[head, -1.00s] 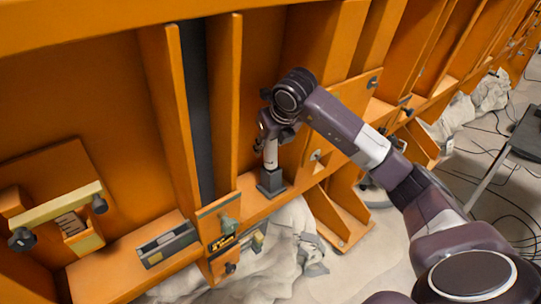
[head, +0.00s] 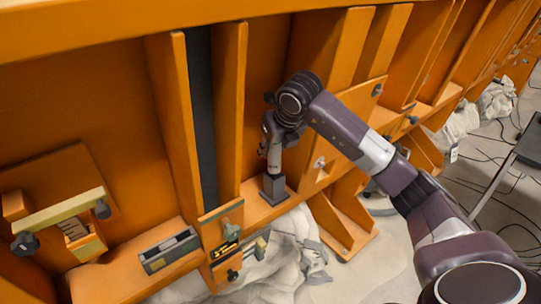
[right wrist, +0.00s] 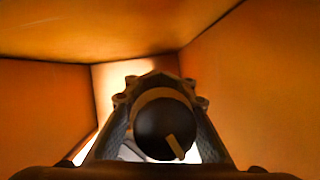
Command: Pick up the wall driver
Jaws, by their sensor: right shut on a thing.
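The wall driver (head: 274,158) shows in the head view as a pale upright shaft. Its lower end meets a dark block (head: 274,188) on the orange ledge; I cannot tell whether it sits inside or just on it. My right gripper (head: 272,136) is around the driver's upper part and shut on it, hiding its top there. In the right wrist view, the driver's round black end (right wrist: 165,132) with a tan mark sits between the fingers of my right gripper (right wrist: 155,100). My left gripper is not in view.
Orange upright ribs (head: 228,110) stand left of the gripper, and the orange wall is close behind. A grey open box (head: 168,250) and a clamped bar (head: 60,212) are at the left. Crumpled pale cloth (head: 285,262) lies below the ledge.

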